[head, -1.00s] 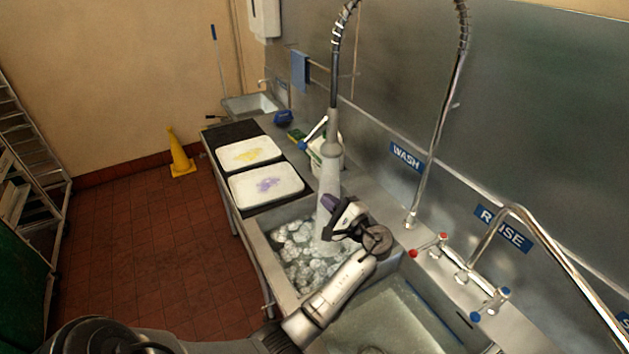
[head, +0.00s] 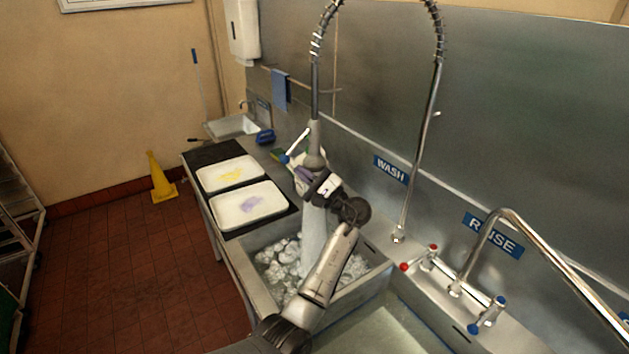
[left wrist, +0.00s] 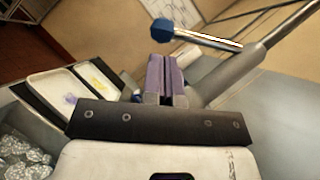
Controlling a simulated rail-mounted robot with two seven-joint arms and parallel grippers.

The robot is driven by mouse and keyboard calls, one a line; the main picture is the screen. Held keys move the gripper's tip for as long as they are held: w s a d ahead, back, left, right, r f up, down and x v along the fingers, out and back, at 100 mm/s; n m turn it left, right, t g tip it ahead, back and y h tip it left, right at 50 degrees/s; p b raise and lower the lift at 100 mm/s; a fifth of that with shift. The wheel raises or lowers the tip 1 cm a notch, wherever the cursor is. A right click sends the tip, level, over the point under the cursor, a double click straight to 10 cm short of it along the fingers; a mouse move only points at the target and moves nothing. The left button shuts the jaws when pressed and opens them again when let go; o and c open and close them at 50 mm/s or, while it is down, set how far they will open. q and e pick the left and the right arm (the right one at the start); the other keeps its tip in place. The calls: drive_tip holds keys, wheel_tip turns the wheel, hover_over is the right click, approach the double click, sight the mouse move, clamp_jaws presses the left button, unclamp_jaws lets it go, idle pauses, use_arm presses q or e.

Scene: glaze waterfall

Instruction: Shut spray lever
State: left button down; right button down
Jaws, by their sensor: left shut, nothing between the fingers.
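The spray lever (head: 297,143) is a thin pale rod with a blue knob, sticking out to the left of the grey spray head (head: 315,150). Water (head: 313,240) streams down from the head into the wash basin. My left gripper (head: 303,176), with purple fingers, is shut and empty beside the nozzle, below the lever. It also shows in the left wrist view (left wrist: 166,72). There the lever's blue knob (left wrist: 162,29) is just beyond the fingertips, with a visible gap, and its rod runs right to the spray head (left wrist: 243,70). My right gripper is out of view.
Two white trays with yellow and purple stains (head: 220,184) (head: 228,224) lie on a dark mat to the left. A curved hose (head: 437,60), a rinse tap (head: 500,213) and red and blue handles stand at the right.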

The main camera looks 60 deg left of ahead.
use_arm(q)
drive_tip(key=shift+x, duration=0.9)
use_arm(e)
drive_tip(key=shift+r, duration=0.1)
